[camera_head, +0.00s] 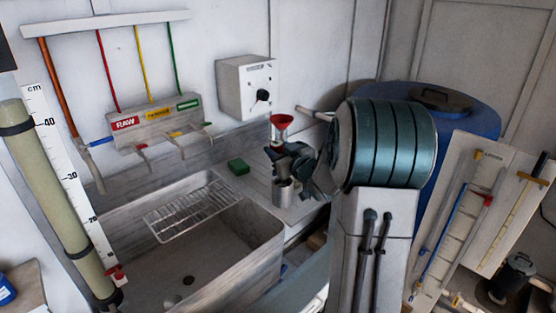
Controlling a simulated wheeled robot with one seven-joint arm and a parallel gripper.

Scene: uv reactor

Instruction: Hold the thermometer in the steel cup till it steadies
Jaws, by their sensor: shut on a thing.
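The steel cup (283,194) stands upright on the grey ledge to the right of the sink. My gripper (282,167) is right above the cup's mouth, reaching in from the right. It is shut on a small thin thing, which I take for the thermometer. The fingers hide most of it, and I cannot make out its reading or how deep its tip goes into the cup. A red funnel-shaped piece (281,122) shows just above and behind the gripper.
The sink (200,272) with a wire rack (188,207) lies to the left. A green block (238,167) sits on the ledge. A white control box (246,87) and labelled taps (155,122) are on the wall. A blue barrel (468,122) stands behind my arm.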

